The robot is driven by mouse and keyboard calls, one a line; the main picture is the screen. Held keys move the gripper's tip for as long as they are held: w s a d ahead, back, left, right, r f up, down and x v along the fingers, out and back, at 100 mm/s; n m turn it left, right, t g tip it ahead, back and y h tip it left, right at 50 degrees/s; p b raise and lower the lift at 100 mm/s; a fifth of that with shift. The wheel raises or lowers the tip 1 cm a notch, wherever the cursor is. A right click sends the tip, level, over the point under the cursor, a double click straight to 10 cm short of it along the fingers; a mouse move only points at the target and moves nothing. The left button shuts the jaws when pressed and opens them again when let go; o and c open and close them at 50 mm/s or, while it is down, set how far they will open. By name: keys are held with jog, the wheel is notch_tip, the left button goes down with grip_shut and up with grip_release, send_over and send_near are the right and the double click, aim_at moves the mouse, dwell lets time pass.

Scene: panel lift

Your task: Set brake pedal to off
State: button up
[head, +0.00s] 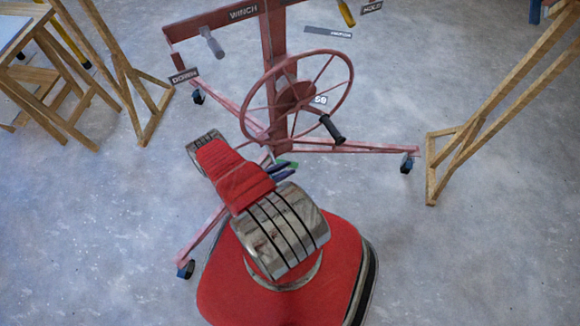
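The red panel lift stands ahead of me in the head view, with an upright mast (272,45) and a spoked wheel (296,92) with a black crank handle (332,129). No part is clearly readable as the brake pedal. A small green and dark blue piece (283,169) shows low by the mast foot, partly hidden behind my red arm; I cannot tell whether it is the pedal or how it is set. My arm rises from my red base and covers part of the lift's legs. My gripper cannot be made out.
Labels read WINCH (243,12), DOWN (184,75) and HOLD (371,7). A grey handle (212,43) and a yellow handle (346,13) stick out. Legs with casters (407,164) spread low. Wooden trestles stand left (125,75) and right (480,120). Floor at lower right is clear.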

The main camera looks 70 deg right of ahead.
jog(key=shift+x, duration=1.05)
jog(key=c, duration=0.6)
jog(key=shift+a, duration=0.1)
grip_shut()
